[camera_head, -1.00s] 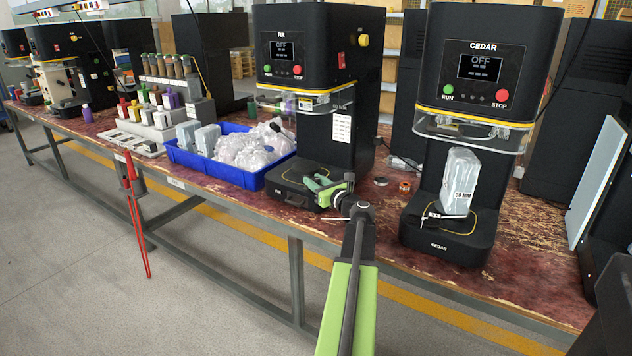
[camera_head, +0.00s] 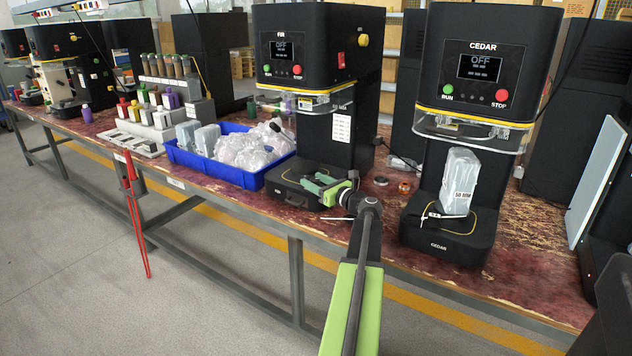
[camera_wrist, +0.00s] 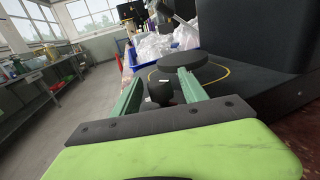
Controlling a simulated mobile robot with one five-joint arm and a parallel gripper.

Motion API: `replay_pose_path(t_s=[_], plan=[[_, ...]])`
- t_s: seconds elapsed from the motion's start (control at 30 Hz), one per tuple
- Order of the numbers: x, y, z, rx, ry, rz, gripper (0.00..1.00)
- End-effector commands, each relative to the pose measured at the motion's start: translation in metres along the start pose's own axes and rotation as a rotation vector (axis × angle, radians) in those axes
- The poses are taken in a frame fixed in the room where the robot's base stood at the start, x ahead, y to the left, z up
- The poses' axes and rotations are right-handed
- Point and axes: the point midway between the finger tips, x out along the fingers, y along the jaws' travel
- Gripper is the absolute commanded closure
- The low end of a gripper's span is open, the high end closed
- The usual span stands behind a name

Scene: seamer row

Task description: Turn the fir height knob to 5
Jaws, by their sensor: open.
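The FIR machine (camera_head: 318,40) stands in the middle of the bench with its screen reading OFF. A small dark round knob (camera_head: 296,200) shows on the front of its low black base (camera_head: 277,186). In the wrist view a black knob (camera_wrist: 160,92) lies between my finger lines, apparently the same one, with a dark round plate (camera_wrist: 182,62) beyond it. No number on the knob can be read. My gripper (camera_head: 316,184) is open at the right side of the FIR base. Its green fingers (camera_wrist: 158,84) are apart, with nothing clamped; contact cannot be told.
The blue bin (camera_head: 262,180) of wrapped items is left of the FIR base. A thin pale rod (camera_head: 337,218) shows near my wrist. Small rings (camera_head: 405,186) lie between the machines.

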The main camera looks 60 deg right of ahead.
Motion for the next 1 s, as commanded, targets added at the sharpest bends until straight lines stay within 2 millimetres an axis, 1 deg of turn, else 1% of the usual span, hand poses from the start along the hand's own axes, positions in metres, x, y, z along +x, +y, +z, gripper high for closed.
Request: replay_pose_path(t_s=[0.07,0.13,0.23,0.37,0.5,0.6,0.7,0.83,0.9,1.0], plan=[[-0.001,0.000,0.000,0.000,0.000,0.000,0.49],[-0.006,0.001,0.000,0.000,0.000,0.000,0.49],[-0.025,0.001,0.000,0.000,0.000,-0.003,0.49],[-0.060,0.002,0.000,0.000,0.000,-0.004,0.49],[-0.100,0.001,0.000,0.000,0.000,-0.005,0.49],[-0.127,0.001,0.000,0.000,0.000,-0.003,0.49],[-0.148,0.001,0.000,0.000,0.000,-0.002,0.49],[-0.167,0.001,0.000,0.000,0.000,-0.001,0.49],[-0.172,0.000,0.000,0.000,0.000,-0.001,0.49],[-0.175,0.000,0.000,0.000,0.000,0.000,0.49]])
